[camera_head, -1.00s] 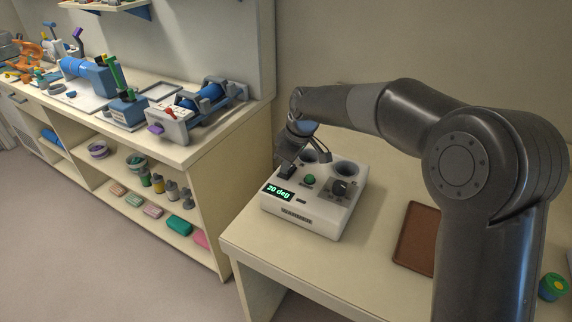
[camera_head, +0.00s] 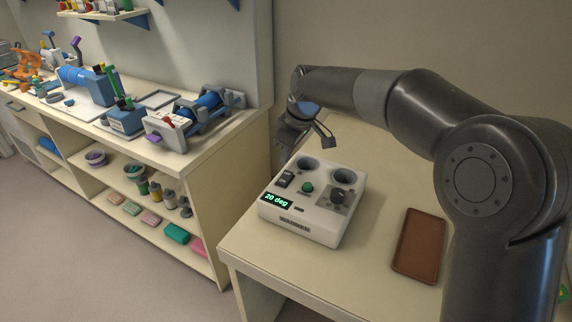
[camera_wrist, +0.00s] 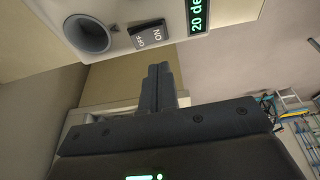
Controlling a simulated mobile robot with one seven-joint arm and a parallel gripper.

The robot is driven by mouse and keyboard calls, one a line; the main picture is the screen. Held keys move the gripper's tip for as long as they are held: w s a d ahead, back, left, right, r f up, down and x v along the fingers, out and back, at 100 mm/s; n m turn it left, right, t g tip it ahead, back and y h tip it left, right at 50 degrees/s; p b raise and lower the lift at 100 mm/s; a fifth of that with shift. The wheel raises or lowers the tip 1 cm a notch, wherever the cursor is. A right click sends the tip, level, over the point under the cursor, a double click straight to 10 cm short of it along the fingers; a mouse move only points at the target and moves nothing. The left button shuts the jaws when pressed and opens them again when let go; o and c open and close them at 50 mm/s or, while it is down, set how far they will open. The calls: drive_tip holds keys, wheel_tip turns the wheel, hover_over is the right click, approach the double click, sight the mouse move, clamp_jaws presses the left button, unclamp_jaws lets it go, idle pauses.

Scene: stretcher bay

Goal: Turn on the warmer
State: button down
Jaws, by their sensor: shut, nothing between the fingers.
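In the wrist view the switch (camera_wrist: 148,33) shows ON and OFF marks, and the display (camera_wrist: 198,14) is lit. My gripper (camera_wrist: 158,68) is shut and empty, just off the box's edge and apart from the switch. In the head view my gripper (camera_head: 284,155) is beyond the back left corner, fingertips partly hidden.
A brown tray (camera_head: 419,245) lies on the table right of the warmer. A workbench (camera_head: 200,150) with devices on top and shelves of jars and packets stands to the left, across a narrow gap. The table front (camera_head: 300,275) is clear.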

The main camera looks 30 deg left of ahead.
drive_tip(key=s+v, duration=0.1)
drive_tip(key=v, duration=0.6)
drive_tip(key=shift+s, duration=0.35)
drive_tip(key=shift+d+r, duration=0.1)
drive_tip(key=shift+d, duration=0.05)
drive_tip(key=s+d+r+m+t+h, duration=0.15)
drive_tip(key=d+m, duration=0.25)
drive_tip(key=d, duration=0.9)
drive_tip(key=s+d+r+m+t+h, duration=0.1)
drive_tip(key=s+d+m+t, duration=0.3)
drive_tip(key=d, duration=0.8)
drive_tip(key=s+d+f+m, duration=0.3)
drive_tip(key=s+d+m, duration=0.2)
drive_tip(key=d, duration=0.4)
drive_tip(key=s+d+f+m, duration=0.3)
drive_tip(key=s+d+m, duration=0.2)
drive_tip(key=s+d, duration=0.3)
drive_tip(key=shift+s+d+h, duration=0.3)
drive_tip(key=shift+d+h, duration=0.05)
drive_tip(key=shift+d, duration=0.65)
